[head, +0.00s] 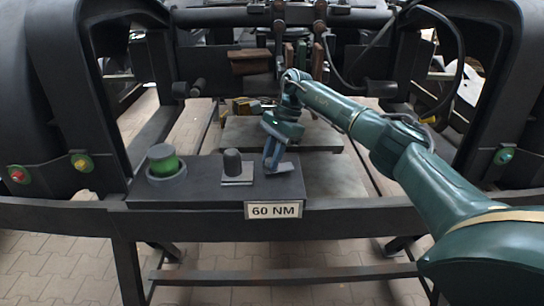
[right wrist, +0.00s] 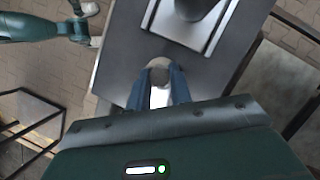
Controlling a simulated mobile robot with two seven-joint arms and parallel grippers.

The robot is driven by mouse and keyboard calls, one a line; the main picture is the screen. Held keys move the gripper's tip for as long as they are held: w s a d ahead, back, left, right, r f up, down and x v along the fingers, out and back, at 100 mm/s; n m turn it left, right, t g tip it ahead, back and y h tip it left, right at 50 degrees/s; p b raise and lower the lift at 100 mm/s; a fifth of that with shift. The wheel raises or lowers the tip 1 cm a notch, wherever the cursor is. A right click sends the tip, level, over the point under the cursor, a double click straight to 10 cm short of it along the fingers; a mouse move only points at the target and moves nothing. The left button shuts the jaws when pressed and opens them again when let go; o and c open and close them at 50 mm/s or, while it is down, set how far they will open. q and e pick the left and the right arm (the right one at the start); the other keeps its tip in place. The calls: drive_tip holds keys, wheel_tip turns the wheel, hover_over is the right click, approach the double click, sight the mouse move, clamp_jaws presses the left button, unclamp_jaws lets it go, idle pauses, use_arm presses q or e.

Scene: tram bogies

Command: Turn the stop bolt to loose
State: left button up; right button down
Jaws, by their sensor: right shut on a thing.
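My right gripper (head: 273,158) reaches down over the right end of a dark bench plate (head: 215,193), its blue fingers close together. In the right wrist view the fingers (right wrist: 158,92) are shut on a small pale piece with a rounded end (right wrist: 158,63), which appears to be the stop bolt. The fingers and wrist hide most of it, and I cannot read its turned position. A small grey plate (head: 283,168) shows beside the fingertips. My left gripper is not clearly seen.
A dark knob on a pale square base (head: 237,180) stands just left of the gripper. A green cylinder with a dark top (head: 164,160) stands farther left. A "60 NM" label (head: 273,210) is on the front edge. Dark bogie frames flank both sides.

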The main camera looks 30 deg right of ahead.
drive_tip(key=c, duration=1.3)
unclamp_jaws()
drive_tip(key=shift+o, duration=0.2)
drive_tip(key=p+v, duration=0.1)
drive_tip(key=v, duration=1.2)
drive_tip(key=shift+r, duration=0.1)
